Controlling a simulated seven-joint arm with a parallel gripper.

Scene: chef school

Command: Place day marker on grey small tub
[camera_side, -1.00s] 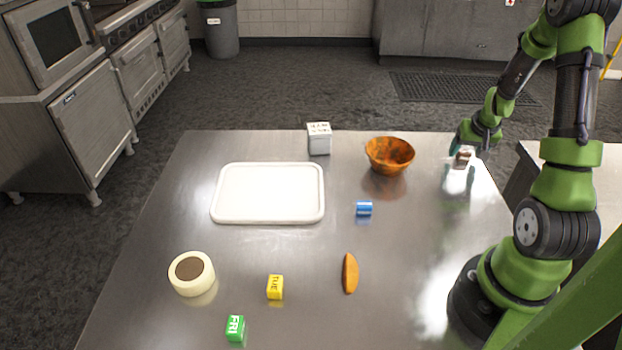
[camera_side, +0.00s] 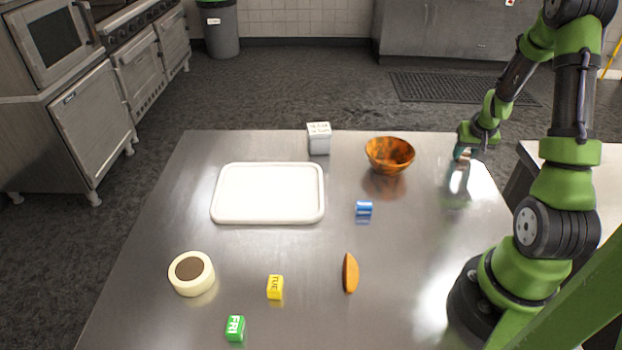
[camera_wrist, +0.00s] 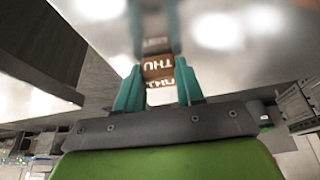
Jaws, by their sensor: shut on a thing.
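My gripper (camera_side: 462,154) is at the far right of the steel table, low over its surface. In the wrist view my gripper (camera_wrist: 157,82) has its teal fingers shut on a brown day marker (camera_wrist: 157,67) with white THU lettering. The marker is not clear in the side view. A small, box-shaped, grey-white tub (camera_side: 319,140) with dark writing on top stands at the table's back edge. It is left of my gripper, beyond the wooden bowl. Other day markers lie apart: blue (camera_side: 364,208), yellow TUE (camera_side: 275,287) and green FRI (camera_side: 235,328).
The brown wooden bowl (camera_side: 390,154) stands between my gripper and the tub. A white tray (camera_side: 268,217) lies in front of the tub, to the left. An orange wedge-like item (camera_side: 350,272) and a cream roll (camera_side: 205,274) lie nearer. The table's right centre is clear.

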